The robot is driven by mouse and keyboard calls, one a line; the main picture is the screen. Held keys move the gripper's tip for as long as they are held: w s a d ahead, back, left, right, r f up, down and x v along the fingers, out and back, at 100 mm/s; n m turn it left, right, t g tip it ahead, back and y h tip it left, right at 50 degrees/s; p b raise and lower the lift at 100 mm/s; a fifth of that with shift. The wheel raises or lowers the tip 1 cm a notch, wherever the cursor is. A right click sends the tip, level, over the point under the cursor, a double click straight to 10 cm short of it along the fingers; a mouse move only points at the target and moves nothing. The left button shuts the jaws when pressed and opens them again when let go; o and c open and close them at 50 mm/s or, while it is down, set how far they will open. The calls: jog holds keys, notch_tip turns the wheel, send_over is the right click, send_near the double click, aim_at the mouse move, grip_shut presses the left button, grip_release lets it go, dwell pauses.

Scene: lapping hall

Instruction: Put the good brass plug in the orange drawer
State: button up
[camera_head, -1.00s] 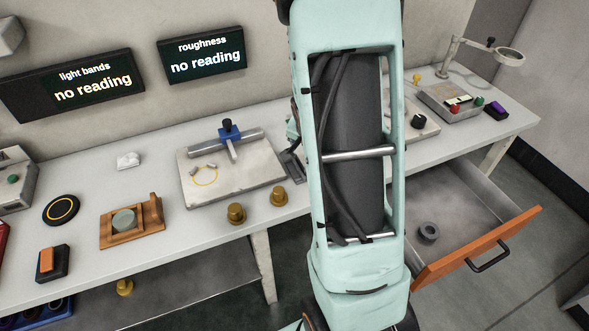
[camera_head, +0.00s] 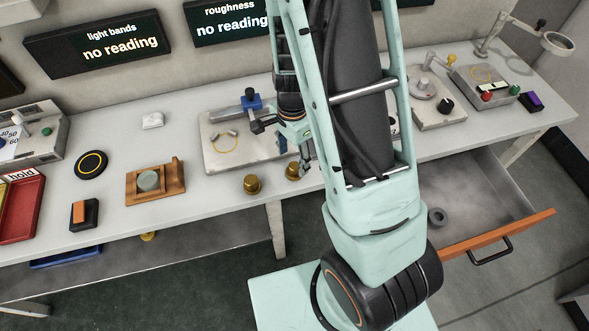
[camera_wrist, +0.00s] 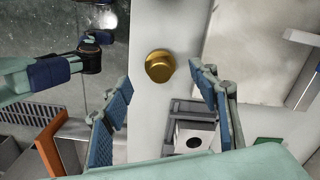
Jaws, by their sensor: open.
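Two brass plugs stand near the front edge of the bench in the head view, a left one (camera_head: 252,184) and a right one (camera_head: 293,171). I cannot tell from their looks which is good. My gripper (camera_wrist: 160,88) is open and empty. A brass plug (camera_wrist: 160,66) shows in the wrist view just beyond the fingertips, roughly between them and touching neither. In the head view my gripper is close to the right plug, partly hidden by my arm. The orange drawer (camera_head: 497,234) is open at the right, with a grey ring (camera_head: 436,215) inside.
A plate with a blue-topped fixture (camera_head: 250,101) stands behind the plugs. A wooden holder (camera_head: 155,182) with a grey-green disc is to their left. A red tray (camera_head: 20,215) stands at far left. Another brass piece (camera_head: 149,236) shows below the bench edge.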

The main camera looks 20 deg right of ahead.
aim_at(294, 165)
jog(key=shift+d+f, duration=0.15)
jog(key=shift+f, duration=2.5)
grip_shut()
jog(key=shift+w+r, duration=0.1)
